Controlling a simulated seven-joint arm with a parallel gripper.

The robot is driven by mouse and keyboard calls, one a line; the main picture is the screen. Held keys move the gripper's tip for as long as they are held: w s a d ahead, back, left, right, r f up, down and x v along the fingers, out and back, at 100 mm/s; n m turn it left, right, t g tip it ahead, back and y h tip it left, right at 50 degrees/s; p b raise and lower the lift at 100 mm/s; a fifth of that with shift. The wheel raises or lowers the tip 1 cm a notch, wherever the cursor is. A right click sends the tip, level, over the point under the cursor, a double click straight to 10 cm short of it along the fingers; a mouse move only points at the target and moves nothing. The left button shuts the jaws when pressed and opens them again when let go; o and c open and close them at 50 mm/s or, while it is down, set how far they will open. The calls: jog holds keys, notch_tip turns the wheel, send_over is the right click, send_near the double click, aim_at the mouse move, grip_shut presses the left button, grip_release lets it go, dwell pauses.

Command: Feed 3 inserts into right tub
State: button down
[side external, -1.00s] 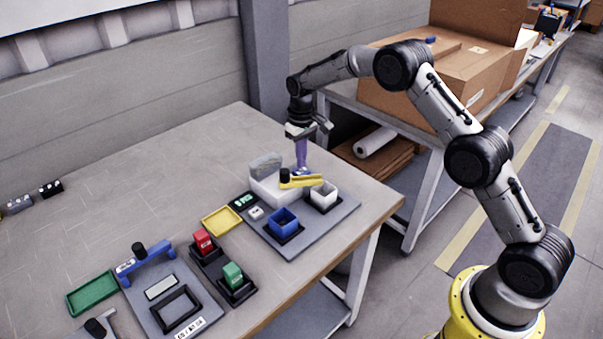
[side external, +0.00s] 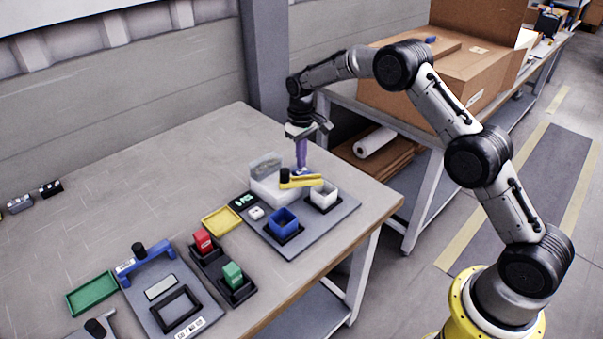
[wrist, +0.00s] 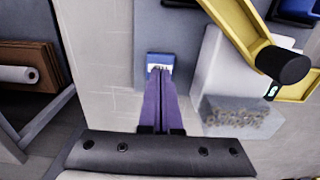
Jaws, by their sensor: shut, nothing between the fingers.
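The feeder (side external: 270,187) is a white body with a clear hopper (side external: 265,163), which holds small grey-brown pieces in the wrist view (wrist: 240,117). A yellow lever (side external: 304,181) with a black knob (side external: 285,175) reaches from the feeder towards the white tub (side external: 323,197). A blue tub (side external: 284,222) stands to its left, nearer the table's front. I cannot see into the tubs clearly. My gripper (side external: 302,170), with purple fingers, is shut and empty beside the feeder. Its tips are at a small blue-and-white block (wrist: 160,61); I cannot tell whether they touch.
The feeder's grey base plate (side external: 335,220) also carries a small white block (side external: 256,213) and a dark display with green figures (side external: 243,201). To the left are a yellow tray (side external: 221,220), red and green blocks in black holders, and a blue-handled fixture (side external: 146,257).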

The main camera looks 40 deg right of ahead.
jog(key=shift+f, duration=1)
dwell(0.4)
dwell(0.4)
jog(key=shift+r, duration=3.55)
jog(key=shift+r, duration=0.1)
notch_tip(320, 180, up, 6)
send_over(301, 171)
jog(key=shift+f, duration=0.25)
jog(key=shift+f, duration=5.4)
jog(key=shift+f, duration=0.45)
